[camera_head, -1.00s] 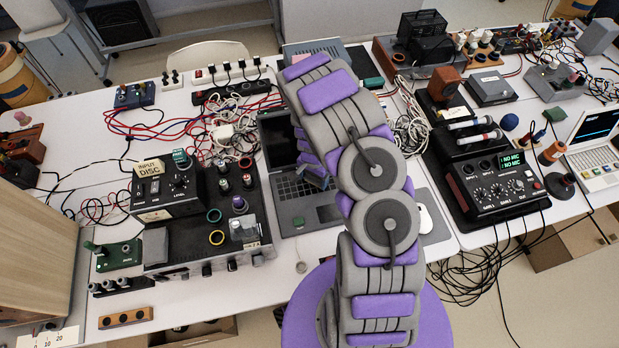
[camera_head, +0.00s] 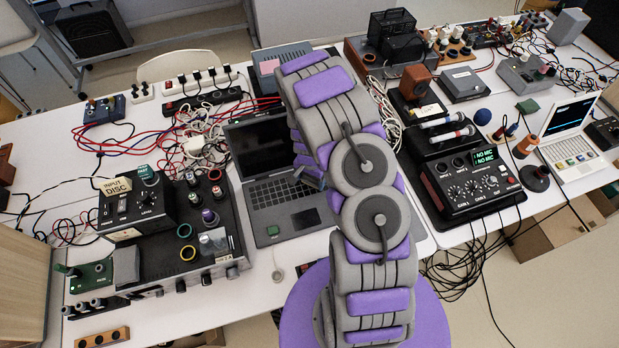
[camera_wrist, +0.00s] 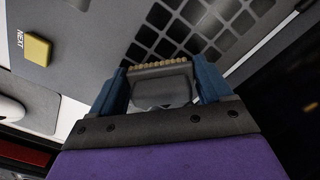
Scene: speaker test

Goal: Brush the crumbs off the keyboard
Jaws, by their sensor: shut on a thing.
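The laptop (camera_head: 262,146) stands open in the middle of the table, and its dark keyboard (camera_head: 268,193) shows left of my arm. In the wrist view, several dark keys (camera_wrist: 190,22) fill the top. My gripper (camera_wrist: 160,82) has two blue fingers closed on a grey brush (camera_wrist: 160,94) with a row of tan bristles. The bristles are at the near edge of the keys; I cannot tell whether they touch. In the head view, my arm hides most of the gripper and the keyboard's right end. I cannot make out any crumbs.
A black audio box (camera_head: 180,240) with knobs stands close left of the laptop. A mixer (camera_head: 470,185) with microphones stands right of my arm. Tangled red cables (camera_head: 150,140) lie behind on the left. A yellow button (camera_wrist: 38,48) marked NEXT sits beside the keys.

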